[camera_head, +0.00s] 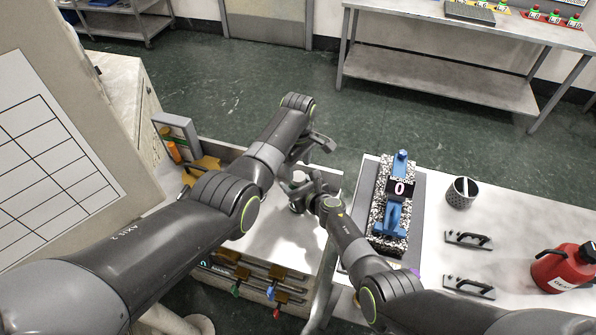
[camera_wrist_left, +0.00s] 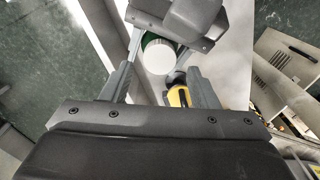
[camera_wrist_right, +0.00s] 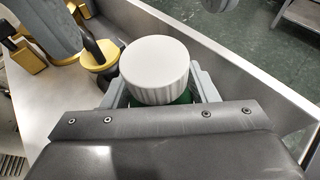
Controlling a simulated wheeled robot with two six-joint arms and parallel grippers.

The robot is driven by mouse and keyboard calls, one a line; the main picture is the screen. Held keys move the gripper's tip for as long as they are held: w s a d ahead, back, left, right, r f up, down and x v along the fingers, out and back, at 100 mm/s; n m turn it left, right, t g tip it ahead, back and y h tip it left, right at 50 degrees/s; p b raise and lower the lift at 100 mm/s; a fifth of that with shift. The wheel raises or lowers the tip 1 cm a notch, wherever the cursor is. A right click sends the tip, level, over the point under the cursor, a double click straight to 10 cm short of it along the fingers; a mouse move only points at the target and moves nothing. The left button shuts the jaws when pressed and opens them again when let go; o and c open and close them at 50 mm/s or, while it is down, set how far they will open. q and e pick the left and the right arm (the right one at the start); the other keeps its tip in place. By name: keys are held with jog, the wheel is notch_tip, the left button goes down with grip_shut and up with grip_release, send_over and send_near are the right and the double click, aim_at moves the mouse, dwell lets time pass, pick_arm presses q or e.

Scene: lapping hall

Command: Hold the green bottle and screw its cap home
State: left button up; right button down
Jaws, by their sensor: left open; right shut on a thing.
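The green bottle (camera_wrist_right: 180,98) shows only as a strip of green under its broad white ribbed cap (camera_wrist_right: 152,68) in the right wrist view. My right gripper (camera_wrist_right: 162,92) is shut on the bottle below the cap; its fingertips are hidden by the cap. The left wrist view shows the cap (camera_wrist_left: 158,57) from above, with the bottle's green edge (camera_wrist_left: 150,40) beside it. My left gripper (camera_wrist_left: 160,62) is open, with its fingers on either side of the cap in that view; I cannot tell whether they touch.
A pale, rimmed work surface (camera_head: 275,245) lies below. A yellow thing (camera_wrist_right: 97,52) stands close to the cap. On the right bench are a blue fixture on a speckled block (camera_head: 397,215), a dark cup (camera_head: 461,193), two handled plates and a red can (camera_head: 566,268).

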aim_at(298, 176)
pick_arm(q)
jog(key=shift+f, duration=2.05)
jog(key=c, duration=1)
jog(key=m, duration=0.5)
jog(key=shift+f+m, duration=0.1)
jog(key=shift+m, duration=0.2)
jog(key=m, duration=0.4)
jog(key=shift+a, duration=0.1)
jog(key=o, duration=1.1)
